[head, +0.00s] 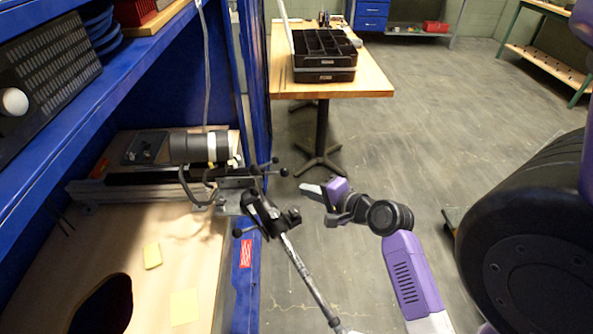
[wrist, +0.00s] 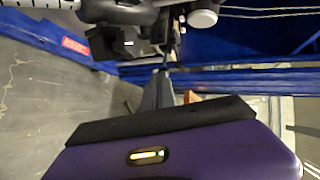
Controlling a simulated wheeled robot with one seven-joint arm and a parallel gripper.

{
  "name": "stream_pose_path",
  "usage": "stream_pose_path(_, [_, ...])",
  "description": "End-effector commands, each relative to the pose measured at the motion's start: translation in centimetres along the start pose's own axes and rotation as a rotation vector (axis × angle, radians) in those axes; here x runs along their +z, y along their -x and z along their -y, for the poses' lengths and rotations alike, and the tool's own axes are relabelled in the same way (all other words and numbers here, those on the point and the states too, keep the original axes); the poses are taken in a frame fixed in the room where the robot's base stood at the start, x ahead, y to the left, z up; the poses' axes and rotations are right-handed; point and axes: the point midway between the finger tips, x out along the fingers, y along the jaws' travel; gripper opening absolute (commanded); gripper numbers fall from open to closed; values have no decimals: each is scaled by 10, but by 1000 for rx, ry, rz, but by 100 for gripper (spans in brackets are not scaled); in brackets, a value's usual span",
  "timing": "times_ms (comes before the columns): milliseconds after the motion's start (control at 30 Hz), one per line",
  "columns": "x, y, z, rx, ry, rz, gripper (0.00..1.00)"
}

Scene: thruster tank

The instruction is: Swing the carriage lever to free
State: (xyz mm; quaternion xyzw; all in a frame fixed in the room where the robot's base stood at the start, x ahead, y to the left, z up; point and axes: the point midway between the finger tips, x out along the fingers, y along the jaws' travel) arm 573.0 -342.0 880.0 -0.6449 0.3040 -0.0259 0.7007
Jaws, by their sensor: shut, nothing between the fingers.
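The carriage (head: 236,184) is a grey metal block at the right end of a rail on the bench, with a dark cylinder (head: 190,147) above it. Black ball-ended handles stick out around it. One lever (head: 245,231) points down-left to a black knob; I cannot tell which handle is the carriage lever. My gripper (head: 303,189) is to the right of the carriage, apart from it, over the floor beyond the bench edge. Its fingers are together and empty. In the wrist view the grey fingers (wrist: 160,88) point toward dark fittings and a round grey knob (wrist: 203,19).
A blue upright post (head: 252,90) and shelf stand close beside the carriage. A slanted metal rod (head: 305,270) runs down from the fittings, near my arm. A wooden table (head: 375,80) with black bins (head: 324,55) stands behind.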

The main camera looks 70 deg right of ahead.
Motion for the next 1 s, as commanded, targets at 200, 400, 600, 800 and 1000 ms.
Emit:
stream_pose_path(200, [-13,1,10,-23,-23,-66,0])
stream_pose_path(400, [-15,-5,12,-31,-47,-71,0])
stream_pose_path(600, [-17,-34,13,-31,-48,-69,0])
stream_pose_path(800, [-19,-74,14,-30,-48,-68,0])
stream_pose_path(1000, [-22,-107,22,-31,-46,-70,0])
